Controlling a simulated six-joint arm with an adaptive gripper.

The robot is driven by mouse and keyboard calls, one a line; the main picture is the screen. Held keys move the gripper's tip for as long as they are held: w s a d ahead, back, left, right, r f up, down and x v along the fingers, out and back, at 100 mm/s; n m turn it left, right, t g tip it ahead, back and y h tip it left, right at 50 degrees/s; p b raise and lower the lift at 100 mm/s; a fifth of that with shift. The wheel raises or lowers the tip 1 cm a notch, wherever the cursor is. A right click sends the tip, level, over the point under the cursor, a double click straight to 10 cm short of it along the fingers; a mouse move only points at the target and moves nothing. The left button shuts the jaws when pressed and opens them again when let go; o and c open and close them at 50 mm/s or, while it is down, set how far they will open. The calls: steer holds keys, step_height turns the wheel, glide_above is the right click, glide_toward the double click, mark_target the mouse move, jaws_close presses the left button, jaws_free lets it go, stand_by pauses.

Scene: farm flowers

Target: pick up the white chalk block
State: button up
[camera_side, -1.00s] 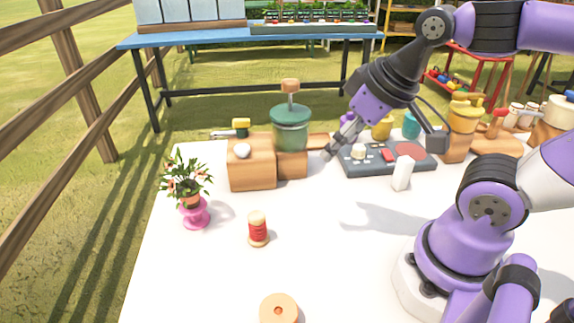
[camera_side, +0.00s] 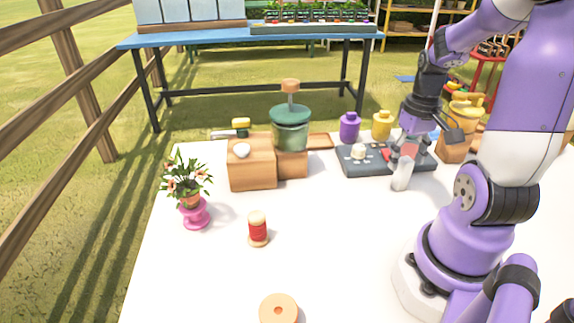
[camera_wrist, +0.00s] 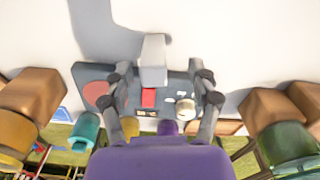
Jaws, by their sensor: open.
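The white chalk block (camera_side: 401,178) stands upright on the white table, just in front of the grey control panel in the side view. In the wrist view the block (camera_wrist: 153,62) shows near the upper middle, between my two fingers. My gripper (camera_side: 403,160) points down at the block's top, and its fingers partly cover the upper part of the block in the side view. In the wrist view my gripper (camera_wrist: 158,70) is open, one finger on each side of the block, with visible gaps. I cannot tell how far down the fingers reach.
The grey panel (camera_side: 362,169) with a red button and a white knob lies close behind the block. Wooden blocks (camera_side: 252,175) and a green canister (camera_side: 290,132) stand left. The table between is clear.

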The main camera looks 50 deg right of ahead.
mark_target(402, 174)
steer(key=f, duration=0.2)
steer(key=d+f, duration=0.1)
steer(key=f, duration=0.2)
steer(key=shift+w+f, duration=0.1)
steer(key=shift+f, duration=0.15)
jaws_close()
